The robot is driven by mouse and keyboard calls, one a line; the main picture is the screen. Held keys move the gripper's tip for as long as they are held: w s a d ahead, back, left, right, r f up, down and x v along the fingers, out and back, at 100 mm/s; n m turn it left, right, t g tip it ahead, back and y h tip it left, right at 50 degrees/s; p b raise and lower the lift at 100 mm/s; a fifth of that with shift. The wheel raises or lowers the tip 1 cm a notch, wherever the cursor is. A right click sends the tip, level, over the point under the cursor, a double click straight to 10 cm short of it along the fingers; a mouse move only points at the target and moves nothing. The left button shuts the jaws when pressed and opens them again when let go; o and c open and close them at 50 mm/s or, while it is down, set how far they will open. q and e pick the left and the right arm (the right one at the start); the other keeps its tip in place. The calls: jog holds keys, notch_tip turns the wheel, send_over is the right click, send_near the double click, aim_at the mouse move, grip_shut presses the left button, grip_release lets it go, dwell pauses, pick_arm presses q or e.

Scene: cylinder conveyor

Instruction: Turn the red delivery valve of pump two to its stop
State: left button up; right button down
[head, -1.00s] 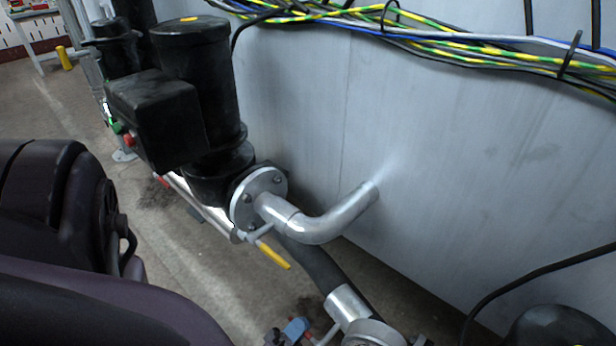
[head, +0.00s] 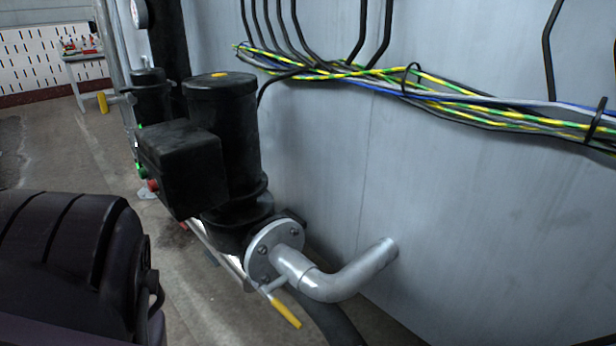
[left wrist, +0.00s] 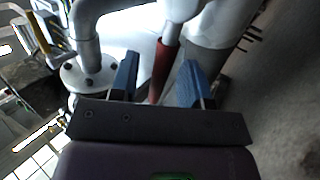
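The red valve handle (left wrist: 161,70) shows in the left wrist view, hanging from a grey metal fitting (left wrist: 182,10). My left gripper (left wrist: 158,80) is open in that view, with one blue fingertip on each side of the handle. A gap shows between the handle and each fingertip, and I cannot tell the handle's depth between them. The red handle and my left gripper are outside the head view. The black pump (head: 222,130) stands in the head view, with a silver elbow pipe (head: 345,277) on its flange. My right gripper is in neither view.
A yellow-handled lever (head: 285,312) hangs below the pump flange. A flanged pipe (left wrist: 85,72) stands close left of my left gripper. Cables (head: 440,97) run along the grey wall (head: 450,200). Open floor (head: 50,140) lies at the left.

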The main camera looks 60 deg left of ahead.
pick_arm(q)
jog(key=shift+r, duration=0.1)
jog(key=shift+w+r, duration=0.1)
jog(key=shift+r, duration=0.1)
notch_tip(320, 180, up, 20)
jog(key=p, duration=1)
jog(key=shift+f, duration=0.25)
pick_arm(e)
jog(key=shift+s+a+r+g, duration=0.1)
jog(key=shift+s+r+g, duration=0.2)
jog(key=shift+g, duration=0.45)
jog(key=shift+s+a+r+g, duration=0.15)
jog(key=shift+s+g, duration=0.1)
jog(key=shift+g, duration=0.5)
